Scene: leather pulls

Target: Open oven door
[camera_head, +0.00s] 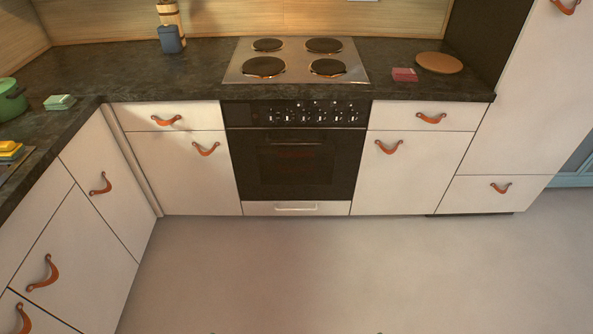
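The oven door (292,175) is black with a dark window and stands upright in the middle of the far cabinet row. It looks shut. A dark bar handle (297,141) runs along its top edge, hard to make out against the black. Above it is a control panel (297,113) with a row of pale-marked knobs. Below it is a white drawer with a pale handle (296,208). Neither my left gripper nor my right gripper is in view.
The grey floor (320,275) in front of the oven is clear. White cabinets with orange leather pulls flank it, and a cabinet run (75,215) comes forward on the left. A steel hob (297,61) sits in the dark counter (160,75) above. A tall white cabinet (545,95) stands at right.

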